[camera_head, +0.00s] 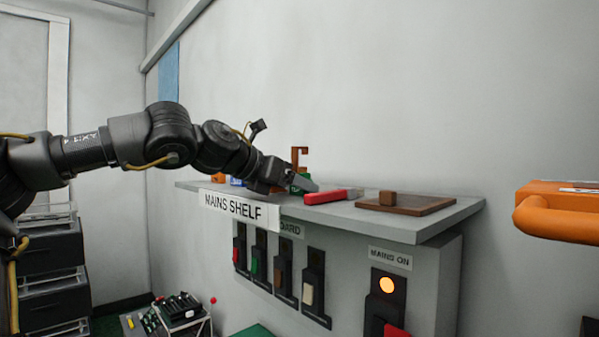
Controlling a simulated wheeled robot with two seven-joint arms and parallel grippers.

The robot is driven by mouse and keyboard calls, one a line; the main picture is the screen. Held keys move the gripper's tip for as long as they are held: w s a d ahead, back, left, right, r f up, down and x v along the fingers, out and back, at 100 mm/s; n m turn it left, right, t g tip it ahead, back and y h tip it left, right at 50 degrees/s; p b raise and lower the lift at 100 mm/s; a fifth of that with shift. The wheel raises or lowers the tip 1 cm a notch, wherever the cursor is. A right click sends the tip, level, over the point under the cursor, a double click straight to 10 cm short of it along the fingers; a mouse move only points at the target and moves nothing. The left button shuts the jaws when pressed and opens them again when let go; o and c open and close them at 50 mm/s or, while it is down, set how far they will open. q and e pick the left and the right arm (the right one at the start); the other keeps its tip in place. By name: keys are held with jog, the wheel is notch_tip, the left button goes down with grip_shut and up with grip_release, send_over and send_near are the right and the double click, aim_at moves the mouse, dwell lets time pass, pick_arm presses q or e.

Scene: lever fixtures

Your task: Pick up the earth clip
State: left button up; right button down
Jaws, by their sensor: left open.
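A copper-brown upright clamp shape (299,158) stands on the mains shelf (440,218), with a green part (297,190) low down at the same spot. It looks like the earth clip, but my gripper partly hides it and I cannot be sure. My left gripper (290,185) reaches in from the left, low over the shelf. It is open, with its fingers close to the clamp shape and green part; I cannot tell whether they touch. My right gripper is out of view.
A red-handled tool (325,197) lies just right of my gripper. Blue (237,182) and orange (218,180) items sit behind my arm. Switches line the panel below; an orange handle (555,217) juts in at right.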

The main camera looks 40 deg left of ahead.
pick_arm(q)
jog(key=shift+w, duration=0.15)
jog(key=shift+d, duration=0.1)
jog(key=shift+s, duration=0.25)
jog(key=shift+c, duration=1.2)
jog(key=shift+w, duration=0.1)
jog(key=c, duration=0.8)
jog(key=shift+r, duration=0.1)
